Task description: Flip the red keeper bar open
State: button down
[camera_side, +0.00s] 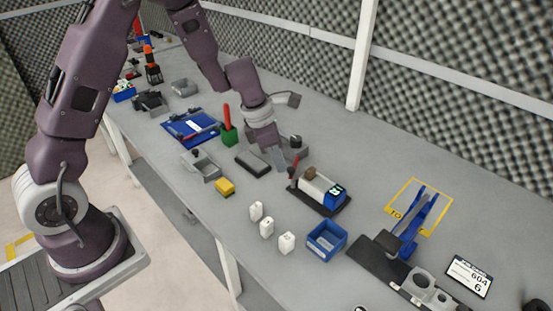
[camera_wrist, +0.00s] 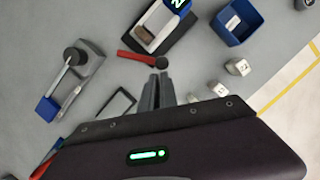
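The red keeper bar (camera_wrist: 137,58) shows in the wrist view beside the brown-block end of a white device (camera_wrist: 160,22), with a dark round end toward my fingers. In the side view the red bar (camera_side: 294,168) stands out at the left end of the same device (camera_side: 315,187), which has a black base and a blue display end. My gripper (camera_wrist: 158,78) points down just short of the bar, apart from it, fingers together with nothing between them. In the side view my gripper (camera_side: 276,158) hangs left of the bar. Whether the bar is latched is too small to tell.
A blue bin (camera_side: 326,240) and several white blocks (camera_side: 266,227) stand in front of the device. A black box (camera_side: 253,163) and a grey-and-blue lever fixture (camera_wrist: 72,80) lie near my gripper. A yellow-framed blue fixture (camera_side: 418,212) is at the right.

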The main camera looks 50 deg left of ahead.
jog(key=shift+w+a, duration=0.15)
jog(key=shift+w, duration=0.05)
jog(key=s+a+r, duration=0.1)
jog(key=s+r, duration=0.5)
jog(key=r, duration=0.4)
jog(key=shift+s+a+r, duration=0.2)
jog(key=shift+s+a, duration=0.15)
